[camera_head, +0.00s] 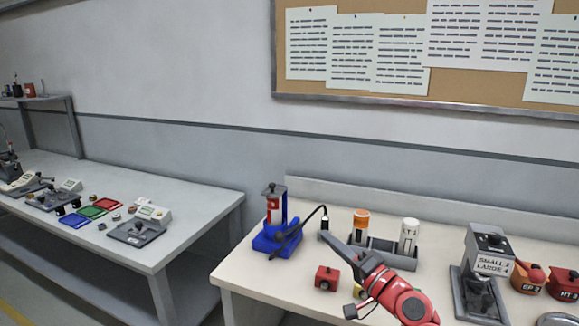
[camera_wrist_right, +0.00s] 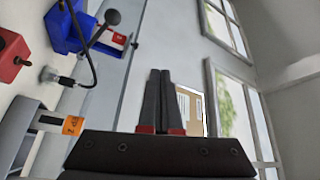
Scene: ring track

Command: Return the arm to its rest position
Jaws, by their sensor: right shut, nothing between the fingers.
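My right arm (camera_head: 400,300), red and grey, comes in from the bottom of the head view and reaches up and left over the front of the pale table. My right gripper (camera_head: 328,240) is shut and empty. In the right wrist view its two dark fingers (camera_wrist_right: 161,74) lie side by side, apart from any object, with the wall and windows behind. It is in front of a grey holder and to the right of a blue press. My left gripper is not in view.
The pale table (camera_head: 250,290) bears the blue press (camera_head: 272,240) with a black lever, a red block (camera_head: 327,278), orange-topped (camera_head: 361,222) and white (camera_head: 408,235) cylinders, a grey labelled device (camera_head: 487,255) and red containers (camera_head: 528,277). A second bench (camera_head: 190,215) stands left, beyond a gap.

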